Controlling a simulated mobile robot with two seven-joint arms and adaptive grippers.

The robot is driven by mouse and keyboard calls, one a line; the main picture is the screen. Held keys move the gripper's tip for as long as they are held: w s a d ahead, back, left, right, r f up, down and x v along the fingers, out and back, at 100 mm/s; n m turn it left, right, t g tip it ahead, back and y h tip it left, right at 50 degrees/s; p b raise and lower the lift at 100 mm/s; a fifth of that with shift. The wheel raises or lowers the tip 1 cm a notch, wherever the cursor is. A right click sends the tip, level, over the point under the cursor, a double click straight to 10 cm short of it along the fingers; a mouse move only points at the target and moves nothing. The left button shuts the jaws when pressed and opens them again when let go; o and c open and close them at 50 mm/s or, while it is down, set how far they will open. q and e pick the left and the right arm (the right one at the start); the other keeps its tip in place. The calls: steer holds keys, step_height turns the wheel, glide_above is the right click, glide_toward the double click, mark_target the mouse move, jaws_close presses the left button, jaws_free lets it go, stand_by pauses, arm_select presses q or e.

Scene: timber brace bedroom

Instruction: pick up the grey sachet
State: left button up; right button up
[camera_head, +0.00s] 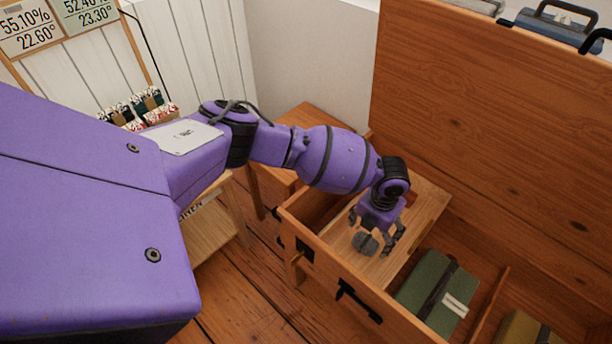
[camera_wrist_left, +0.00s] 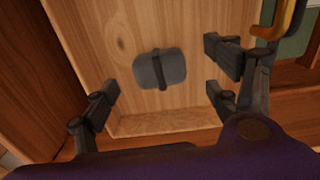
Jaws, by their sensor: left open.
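The grey sachet (camera_head: 366,244) is a small rounded pad with a darker band across its middle. It lies on the light wooden tray floor (camera_head: 412,229) inside the open wooden chest. In the left wrist view the sachet (camera_wrist_left: 150,70) lies flat beyond the fingertips. My left gripper (camera_head: 378,238) points down over the tray, fingers spread and empty. In the left wrist view its fingers (camera_wrist_left: 162,75) stand to either side of the sachet, apart from it. My right gripper is in neither view.
The chest's raised lid (camera_head: 480,130) stands behind the gripper, and its front wall (camera_head: 340,268) stands nearer. A green box (camera_head: 425,283) with a dark strap lies to the right of the tray. A small wooden table (camera_head: 310,117) stands behind my arm.

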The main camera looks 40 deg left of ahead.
mark_target(367, 240)
arm_select(q)
steer(key=f, duration=0.4)
steer(key=shift+s+a+f+b, duration=0.1)
steer(key=shift+s+b, duration=0.2)
steer(key=shift+s, duration=0.05)
steer(key=shift+c, duration=0.2)
steer(key=c, duration=1.1)
steer(key=shift+c, duration=0.4)
steer(key=shift+w+r, duration=0.1)
steer(key=shift+r, duration=0.2)
